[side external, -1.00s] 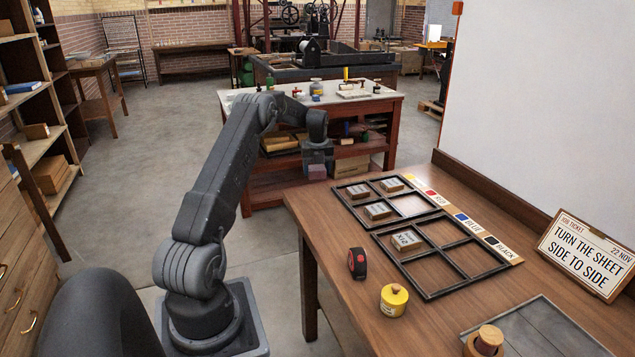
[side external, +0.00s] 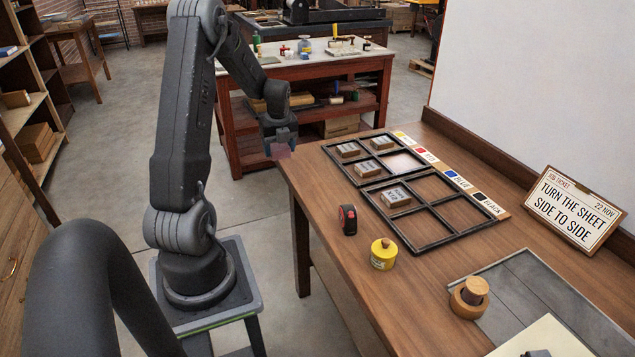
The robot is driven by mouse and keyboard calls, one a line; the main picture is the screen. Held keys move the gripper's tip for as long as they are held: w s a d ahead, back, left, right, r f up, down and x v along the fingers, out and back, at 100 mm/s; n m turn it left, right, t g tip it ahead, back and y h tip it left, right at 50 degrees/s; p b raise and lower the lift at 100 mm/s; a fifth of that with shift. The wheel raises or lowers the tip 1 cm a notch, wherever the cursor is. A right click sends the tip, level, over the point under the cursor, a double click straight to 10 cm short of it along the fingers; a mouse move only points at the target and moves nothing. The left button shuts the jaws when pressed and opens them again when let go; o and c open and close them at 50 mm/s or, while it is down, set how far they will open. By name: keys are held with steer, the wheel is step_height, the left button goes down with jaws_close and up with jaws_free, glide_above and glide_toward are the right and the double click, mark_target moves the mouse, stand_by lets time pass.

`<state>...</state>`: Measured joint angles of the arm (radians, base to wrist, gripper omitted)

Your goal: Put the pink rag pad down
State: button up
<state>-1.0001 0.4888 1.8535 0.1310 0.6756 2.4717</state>
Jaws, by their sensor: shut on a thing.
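My gripper (side external: 279,139) is shut on the pink rag pad (side external: 279,152). It holds the pad at the table's far left corner, on the left side of the two dark frames. The pad is small and dull pink, and the fingers cover its upper part. I cannot tell how high it is or whether it is over the wooden table (side external: 330,262). The far frame (side external: 357,184) holds wooden blocks in three compartments. Its fourth compartment (side external: 405,162) shows a pale pinkish patch. The near frame (side external: 428,249) holds one block (side external: 396,196); its other compartments look empty.
A colour strip (side external: 450,172) runs along the frames. The job ticket (side external: 577,207) stands at right. A second bench (side external: 310,70) stands behind.

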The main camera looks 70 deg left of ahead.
glide_above(317, 184)
steer(key=f, duration=0.6)
steer(key=shift+d+f, duration=0.3)
steer(key=shift+f, duration=2)
steer(key=shift+f, duration=0.1)
steer(key=o, duration=0.9)
